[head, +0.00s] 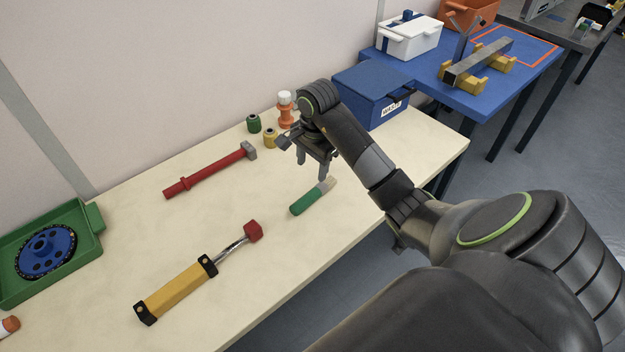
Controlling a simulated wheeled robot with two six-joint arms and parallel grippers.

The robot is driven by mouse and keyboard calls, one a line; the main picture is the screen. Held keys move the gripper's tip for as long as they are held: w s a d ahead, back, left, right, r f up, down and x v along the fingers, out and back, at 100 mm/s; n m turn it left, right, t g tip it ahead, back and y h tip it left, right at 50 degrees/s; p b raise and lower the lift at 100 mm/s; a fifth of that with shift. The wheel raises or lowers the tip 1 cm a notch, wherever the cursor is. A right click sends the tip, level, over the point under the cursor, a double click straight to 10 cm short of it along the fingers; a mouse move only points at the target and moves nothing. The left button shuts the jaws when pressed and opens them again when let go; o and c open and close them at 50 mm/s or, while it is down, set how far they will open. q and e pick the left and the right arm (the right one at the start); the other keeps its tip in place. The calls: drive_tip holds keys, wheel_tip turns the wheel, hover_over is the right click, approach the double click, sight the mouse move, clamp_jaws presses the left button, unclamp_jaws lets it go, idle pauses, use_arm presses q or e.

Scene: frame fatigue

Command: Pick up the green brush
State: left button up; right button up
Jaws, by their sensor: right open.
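The green brush (307,201) lies on the pale tabletop, its green handle toward the lower left and its pale bristle end toward the upper right. My right gripper (313,172) points down just behind the brush in the head view. Its fingers are open and empty, and they look apart from the brush. I cannot tell exactly how high the fingertips are above the table. My left gripper is not in view.
A red hammer (212,172) and a yellow-handled tool (180,291) lie to the left. Small green (253,124) and yellow (270,138) spools and an orange-white bottle (286,111) stand behind the gripper. A blue waste bin (362,97) is at the back right. A green tray (70,262) is far left.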

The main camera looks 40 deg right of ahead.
drive_tip(key=b, duration=0.6)
hover_over(309, 195)
drive_tip(key=f, duration=0.6)
drive_tip(key=shift+s+d+f, duration=0.1)
drive_tip(key=shift+s+f, duration=0.05)
drive_tip(key=shift+s, duration=0.05)
drive_tip(key=shift+f+b, duration=0.8)
drive_tip(key=shift+f, duration=0.2)
wheel_tip(309, 195, down, 2)
drive_tip(key=shift+f+b, duration=0.25)
drive_tip(key=shift+b, duration=0.45)
drive_tip(key=shift+f+p, duration=0.3)
drive_tip(key=shift+f, duration=0.1)
drive_tip(key=shift+w+f, duration=0.15)
drive_tip(key=shift+f, duration=0.2)
drive_tip(key=c, duration=1)
